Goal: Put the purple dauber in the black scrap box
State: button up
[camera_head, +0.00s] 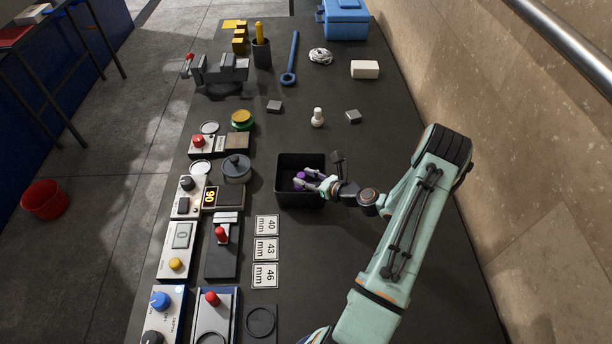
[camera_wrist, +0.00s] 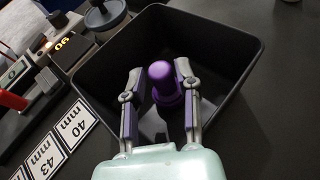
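The black scrap box (camera_head: 301,161) stands in the middle of the table; its wall (camera_wrist: 225,40) also surrounds the scene in the wrist view. The purple dauber (camera_wrist: 162,82) is inside the box outline, with its round knob towards the camera; in the head view only a small purple part (camera_head: 299,184) shows. My gripper (camera_wrist: 160,75) reaches into the box from the right, with one finger on each side of the dauber. The fingers are spread, and a gap shows on the dauber's left side.
A grey lidded pot (camera_head: 236,168) and control panels (camera_head: 184,197) stand left of the box. Number cards (camera_head: 266,249) lie in front of it. A white peg (camera_head: 317,117) and grey blocks (camera_head: 353,116) stand behind. The table right of the box is clear except for my arm.

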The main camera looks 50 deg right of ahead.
jog(key=shift+r, duration=0.2)
jog(key=v, duration=1.2)
jog(key=w+a+r+n+g+y, duration=0.3)
jog(key=a+r+n+g, duration=0.15)
jog(key=a+n, duration=0.55)
jog(key=w+a+r+n+g+y, duration=0.2)
jog(key=a+r+n+g, duration=0.25)
jog(key=a+n, duration=0.55)
jog(key=s+a+r+n+g+h, duration=0.2)
jog(key=s+a+n, duration=0.3)
jog(key=n, duration=0.3)
jog(key=s+a+r+n+g+h, duration=0.2)
jog(key=s+a+r+n, duration=0.2)
jog(key=s+a+n, duration=0.2)
jog(key=s+n, duration=0.2)
jog(key=n, duration=0.1)
jog(key=shift+s+a+r+g, duration=0.15)
jog(key=shift+s+r+g, duration=0.2)
jog(key=shift+g, duration=0.05)
